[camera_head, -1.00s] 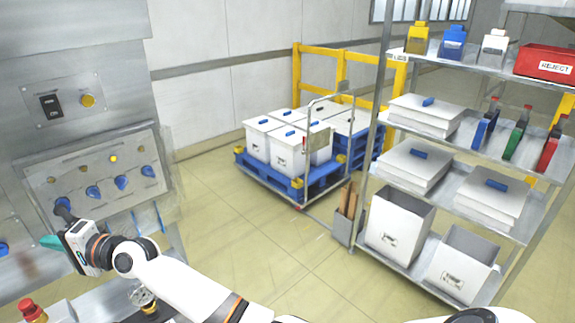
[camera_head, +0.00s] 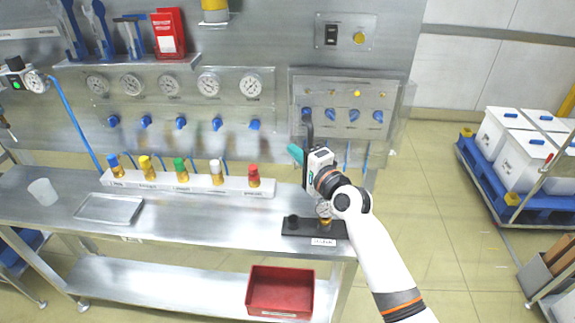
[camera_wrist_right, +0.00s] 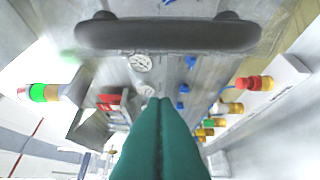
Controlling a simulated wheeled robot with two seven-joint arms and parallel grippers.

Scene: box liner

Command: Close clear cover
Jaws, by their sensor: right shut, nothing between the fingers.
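The clear cover (camera_head: 400,130) is faint, at the knob panel (camera_head: 340,90) on the right of the wall; its pale edge shows past the panel's right end. How far it stands from the panel I cannot tell. My right gripper (camera_head: 295,154) is just below and left of the panel's leftmost blue knob, its teal fingers pointing left, shut and empty. The teal fingers (camera_wrist_right: 158,104) also show together in the right wrist view. A dark bar (camera_wrist_right: 165,36) is close to that camera; whether it belongs to the cover is unclear. My left gripper is out of view.
A steel bench (camera_head: 190,215) runs below the wall. A white rack (camera_head: 190,183) of coloured-cap fittings and a black gauge stand (camera_head: 312,228) are on it. A red bin (camera_head: 280,291) sits on the lower shelf. Open floor lies right of the bench.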

